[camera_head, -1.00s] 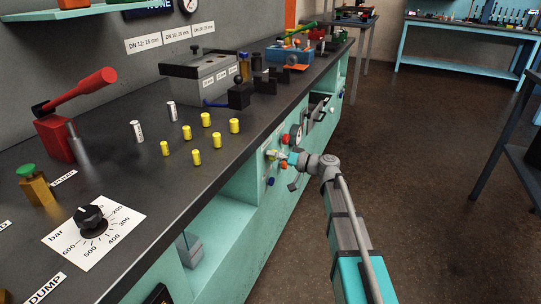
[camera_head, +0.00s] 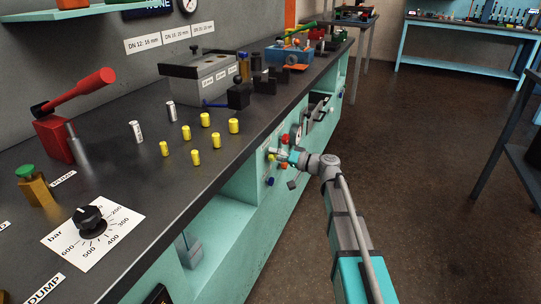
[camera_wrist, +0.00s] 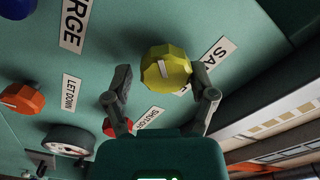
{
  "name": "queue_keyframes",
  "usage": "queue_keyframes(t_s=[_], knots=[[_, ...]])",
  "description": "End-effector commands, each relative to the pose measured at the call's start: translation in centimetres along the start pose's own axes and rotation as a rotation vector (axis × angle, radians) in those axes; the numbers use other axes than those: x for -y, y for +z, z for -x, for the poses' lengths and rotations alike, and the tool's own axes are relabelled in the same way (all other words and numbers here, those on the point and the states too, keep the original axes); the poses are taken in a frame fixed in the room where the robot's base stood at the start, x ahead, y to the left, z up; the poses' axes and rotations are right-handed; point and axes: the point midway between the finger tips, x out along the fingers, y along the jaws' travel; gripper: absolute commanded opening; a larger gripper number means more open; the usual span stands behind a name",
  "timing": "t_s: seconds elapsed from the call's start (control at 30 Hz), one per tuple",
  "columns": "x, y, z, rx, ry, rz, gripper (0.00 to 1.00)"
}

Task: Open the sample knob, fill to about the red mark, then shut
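The yellow faceted knob (camera_wrist: 165,72) is on the green panel in the wrist view, beside a partly covered label starting "SA" (camera_wrist: 215,58). A short pale line marks its face. My gripper (camera_wrist: 162,75) is open, with its fingers on either side of the knob. The right finger overlaps the knob's edge; I cannot tell whether it touches. A gap shows between the left finger and the knob. In the head view my gripper (camera_head: 280,155) is at the bench's front panel, where the knob is too small to make out well. I cannot identify the red mark.
Near my gripper are an orange knob (camera_wrist: 22,98) by the "LET DOWN" label, a red knob (camera_wrist: 117,126), a blue knob (camera_wrist: 17,8) and a round gauge (camera_wrist: 68,140). The bench top (camera_head: 130,185) holds several yellow cylinders. The floor (camera_head: 430,190) to the right is clear.

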Motion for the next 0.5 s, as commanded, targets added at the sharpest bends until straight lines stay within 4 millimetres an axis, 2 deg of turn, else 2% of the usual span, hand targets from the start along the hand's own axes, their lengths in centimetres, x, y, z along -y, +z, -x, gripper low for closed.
queue_keyframes(t_s=[0.07, 0.5], knots=[[0.03, 0.06, -0.02, 0.001, -0.001, 0.000, 0.92], [0.21, 0.28, 0.01, 0.005, -0.005, 0.000, 0.92]])
